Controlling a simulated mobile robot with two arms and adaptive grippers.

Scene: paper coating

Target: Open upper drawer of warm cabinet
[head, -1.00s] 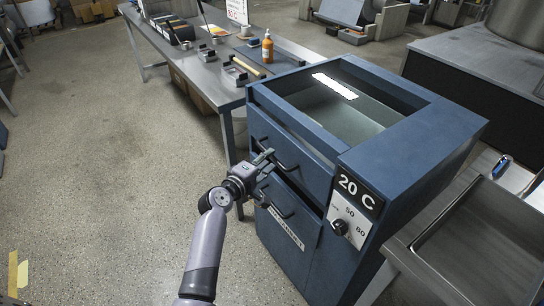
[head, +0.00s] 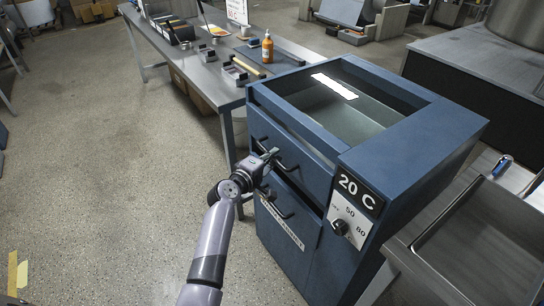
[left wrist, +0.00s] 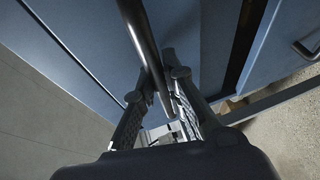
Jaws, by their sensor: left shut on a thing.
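The warm cabinet (head: 398,150) is a blue box with a glass-topped well and a "20 C" display. Its upper drawer (head: 312,172) looks shut or nearly so in the head view. The upper drawer's dark bar handle (head: 288,165) is partly hidden by my left gripper (head: 269,156). In the left wrist view the bar handle (left wrist: 141,35) runs down between the two fingers of my left gripper (left wrist: 161,88), which is shut on it. Below is a lower front with its own handle (head: 280,211). My right gripper is not in view.
A steel table (head: 215,75) with an orange bottle (head: 267,47) and small tools stands behind and left of the cabinet. A metal counter with a tray (head: 480,240) is close on the right. The floor (head: 110,190) at the left is clear.

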